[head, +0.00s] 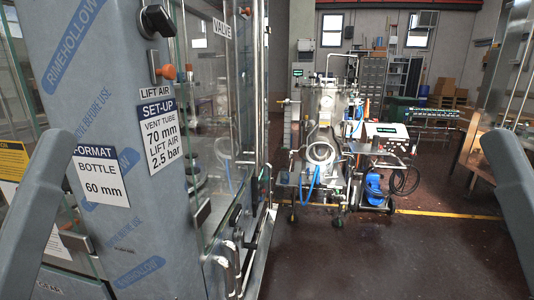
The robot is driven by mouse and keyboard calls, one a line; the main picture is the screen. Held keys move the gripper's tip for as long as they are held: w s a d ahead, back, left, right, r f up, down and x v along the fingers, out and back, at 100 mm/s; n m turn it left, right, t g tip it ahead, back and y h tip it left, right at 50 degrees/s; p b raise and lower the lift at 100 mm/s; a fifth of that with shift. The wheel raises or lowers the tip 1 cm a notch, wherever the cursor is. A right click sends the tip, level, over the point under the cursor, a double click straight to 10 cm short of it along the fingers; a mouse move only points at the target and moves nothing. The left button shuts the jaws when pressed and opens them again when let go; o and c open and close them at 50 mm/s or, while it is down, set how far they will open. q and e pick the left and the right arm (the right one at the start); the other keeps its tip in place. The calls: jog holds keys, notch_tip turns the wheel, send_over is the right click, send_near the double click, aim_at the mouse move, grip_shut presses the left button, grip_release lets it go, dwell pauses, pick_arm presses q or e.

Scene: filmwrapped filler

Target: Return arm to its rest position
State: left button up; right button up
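Parts of my two arms show at the left and right edges of the head view as grey links. My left arm link (38,210) slants up from the lower left corner, in front of the film-wrapped machine and its labels. My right arm link (513,195) slants down along the right edge. Both grippers are outside the picture, so their state and anything in them is hidden. I cannot tell from this view whether either arm touches the machine.
The blue-grey film-wrapped machine (105,60) with glass doors (215,110) and protruding handles fills the left side. A wheeled steel tank unit (325,125) and a cart (385,160) stand mid-back. The dark floor (400,255) ahead is clear.

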notch_tip(320, 180, up, 33)
jog(key=p, duration=3)
jog(key=shift+r, duration=0.2)
jog(key=shift+w+f, duration=0.1)
